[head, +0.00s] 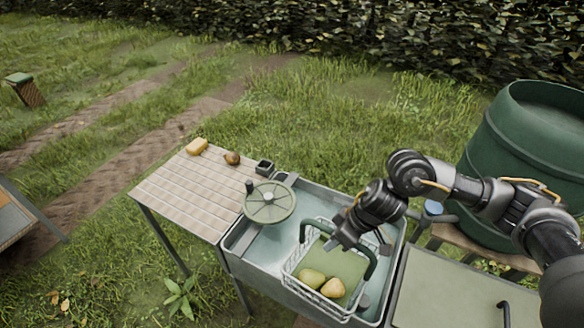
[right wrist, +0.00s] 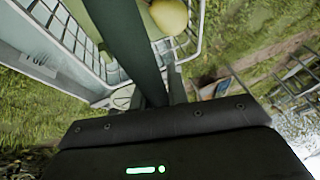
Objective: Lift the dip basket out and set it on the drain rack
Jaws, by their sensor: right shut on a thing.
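The dip basket (head: 290,266) is a pale wire basket with a dark green handle (head: 371,264), and sits at the metal sink (head: 236,243). Two yellow-green pears (head: 312,278) lie in it. My right gripper (head: 336,243) is shut on the handle, above the basket. In the right wrist view the green handle bar (right wrist: 128,45) runs down to my jaws, with a pear (right wrist: 168,15) and basket wires (right wrist: 196,35) beyond. I cannot tell whether the basket's bottom is clear of the water. The slatted drain rack (head: 180,195) adjoins the sink's left side. My left gripper is not in view.
A round pale green wheel (head: 270,203) with an upright knob sits over the sink's left end. A green barrel (head: 530,145) stands at right. The rack's middle is clear.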

